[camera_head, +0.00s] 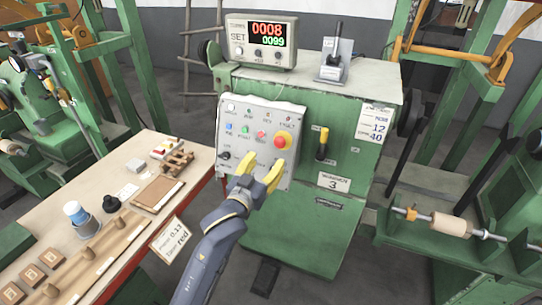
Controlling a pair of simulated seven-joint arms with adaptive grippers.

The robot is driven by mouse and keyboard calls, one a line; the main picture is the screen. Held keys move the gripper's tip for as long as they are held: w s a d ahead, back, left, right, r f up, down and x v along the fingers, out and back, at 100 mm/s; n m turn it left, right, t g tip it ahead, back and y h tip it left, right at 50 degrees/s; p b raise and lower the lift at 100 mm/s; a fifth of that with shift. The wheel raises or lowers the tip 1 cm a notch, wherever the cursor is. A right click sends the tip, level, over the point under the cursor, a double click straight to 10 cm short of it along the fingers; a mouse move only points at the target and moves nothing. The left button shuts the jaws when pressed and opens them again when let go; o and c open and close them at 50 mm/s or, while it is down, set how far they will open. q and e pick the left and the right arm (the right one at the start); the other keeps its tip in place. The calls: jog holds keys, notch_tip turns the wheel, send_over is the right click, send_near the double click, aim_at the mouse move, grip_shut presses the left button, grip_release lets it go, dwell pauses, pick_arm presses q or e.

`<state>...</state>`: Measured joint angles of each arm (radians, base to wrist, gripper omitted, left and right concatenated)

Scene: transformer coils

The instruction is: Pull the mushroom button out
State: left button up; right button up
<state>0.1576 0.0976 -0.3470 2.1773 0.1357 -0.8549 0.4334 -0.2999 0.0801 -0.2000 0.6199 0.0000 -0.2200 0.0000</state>
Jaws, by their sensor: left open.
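The mushroom button (283,141) is a red cap on a yellow base. It sits at the right side of the light grey control panel (240,119) on the front of the green machine. My left gripper (261,168) has yellow fingertips and is open, with nothing seen between them. In the picture it lies just below and to the left of the mushroom button, in front of the panel's lower part. Whether the fingers touch the panel cannot be told. My right gripper is not in view.
A counter box (262,42) with red and green digits stands on the green machine (340,190), beside a joystick box (333,62). A black-and-yellow handle (322,143) sticks out right of the panel. A wooden table (140,222) with small parts is at left.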

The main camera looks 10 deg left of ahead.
pick_arm(q)
jog(key=shift+v, duration=0.8)
